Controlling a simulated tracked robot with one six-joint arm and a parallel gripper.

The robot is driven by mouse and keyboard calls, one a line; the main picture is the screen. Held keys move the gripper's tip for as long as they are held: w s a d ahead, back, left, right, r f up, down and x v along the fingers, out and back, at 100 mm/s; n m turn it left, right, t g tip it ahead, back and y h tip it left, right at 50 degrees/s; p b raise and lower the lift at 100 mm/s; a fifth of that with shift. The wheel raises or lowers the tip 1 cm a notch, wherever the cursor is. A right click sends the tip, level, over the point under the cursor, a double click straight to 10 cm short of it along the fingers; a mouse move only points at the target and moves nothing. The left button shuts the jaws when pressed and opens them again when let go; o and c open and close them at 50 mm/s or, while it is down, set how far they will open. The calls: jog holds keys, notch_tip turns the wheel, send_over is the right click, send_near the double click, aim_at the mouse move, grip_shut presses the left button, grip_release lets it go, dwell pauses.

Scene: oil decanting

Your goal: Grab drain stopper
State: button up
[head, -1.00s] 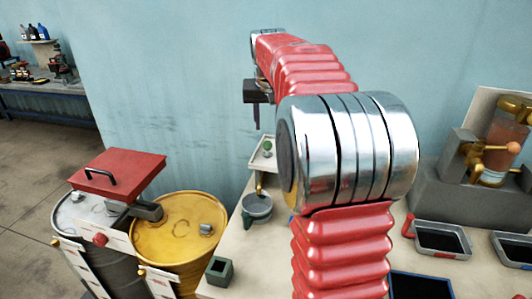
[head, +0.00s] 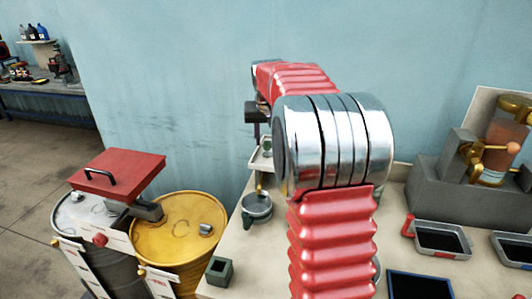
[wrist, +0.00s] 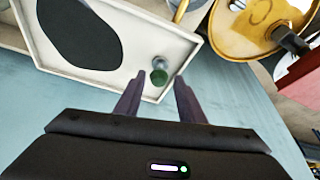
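The drain stopper looks like a small green-capped piece with a metallic part (wrist: 159,74), at the corner of a white tray with a dark pool (wrist: 186,58) in the wrist view. My gripper (wrist: 160,80) is open, with one dark finger on each side of the green cap in the picture. I cannot tell whether the fingers are level with it or still above it. No contact shows. In the head view, my gripper (head: 255,138) hangs over the white tray (head: 257,167) and the stopper is mostly hidden by it.
A grey funnel-like cup (head: 257,207) stands in front of the tray. The blue wall is close behind.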

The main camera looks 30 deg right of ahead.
aim_at(267, 144)
jog(key=x, duration=0.5)
dwell(0.5)
jog(key=c, duration=0.9)
jog(key=shift+o, duration=0.2)
jog(key=shift+r, duration=0.1)
notch_tip(267, 144, up, 10)
jog(key=shift+f, duration=0.1)
dwell(0.3)
